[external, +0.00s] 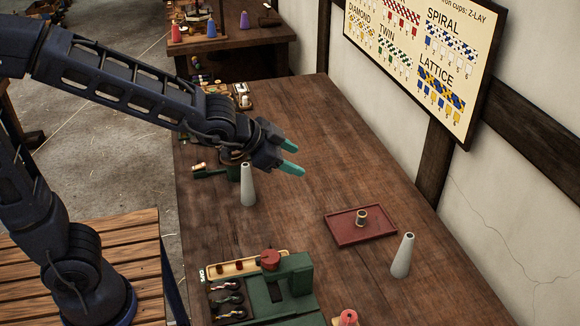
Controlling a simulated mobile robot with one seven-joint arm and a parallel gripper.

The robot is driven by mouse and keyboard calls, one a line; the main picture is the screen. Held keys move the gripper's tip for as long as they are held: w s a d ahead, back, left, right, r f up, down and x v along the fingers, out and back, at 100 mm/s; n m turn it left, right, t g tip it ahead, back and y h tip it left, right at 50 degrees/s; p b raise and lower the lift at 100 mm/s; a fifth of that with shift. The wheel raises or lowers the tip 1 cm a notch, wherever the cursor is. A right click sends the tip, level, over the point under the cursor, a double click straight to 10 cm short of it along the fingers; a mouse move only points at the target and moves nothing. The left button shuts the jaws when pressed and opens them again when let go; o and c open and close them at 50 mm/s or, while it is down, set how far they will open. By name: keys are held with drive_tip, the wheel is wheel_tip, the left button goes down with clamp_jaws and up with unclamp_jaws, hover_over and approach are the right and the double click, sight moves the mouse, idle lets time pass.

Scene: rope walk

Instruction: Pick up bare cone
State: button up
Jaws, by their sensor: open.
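Two bare grey cones stand upright on the wooden table. One bare cone (248,186) is near the middle left, just below and left of my gripper. The other bare cone (403,256) is at the right, near the wall side. My gripper (296,160) has teal fingertips set apart, with nothing between them. It hangs above the table, pointing right, and is apart from both cones. Part of the nearer cone's surroundings is hidden behind my wrist.
A red tray (340,237) holding a small spool (361,217) lies between the cones. A green machine (290,283) with a red knob stands at the front, beside a wooden rack (247,266). Small items sit at the far left edge. The far right tabletop is clear. A pattern board (425,60) hangs on the wall.

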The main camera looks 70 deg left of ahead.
sight(408, 240)
drive_tip(key=w+d+f+m+t+h, duration=0.1)
drive_tip(key=w+f+m+t+h, duration=0.1)
drive_tip(key=w+f, duration=0.55)
drive_tip(key=w+d+f+m+t+h, duration=0.15)
drive_tip(key=w+f, duration=0.25)
drive_tip(key=w, duration=0.6)
drive_tip(key=w+d+f+m+t+h, duration=0.25)
drive_tip(key=f+h, duration=0.55)
drive_tip(key=f, duration=0.6)
drive_tip(key=shift+n+g+y, duration=0.25)
drive_tip(key=shift+n+g, duration=0.15)
drive_tip(key=shift+n, duration=0.1)
drive_tip(key=shift+w+a+f+x, duration=0.1)
drive_tip(key=shift+a+f+x, duration=0.05)
drive_tip(key=shift+x, duration=1.7)
drive_tip(key=shift+w+a+f+x, duration=0.1)
drive_tip(key=shift+a+f+x, duration=0.05)
drive_tip(key=shift+x, duration=1.7)
drive_tip(key=shift+w+a+f+x, duration=0.1)
drive_tip(key=shift+a+f+x, duration=0.1)
drive_tip(key=shift+x, duration=1.65)
clamp_jaws()
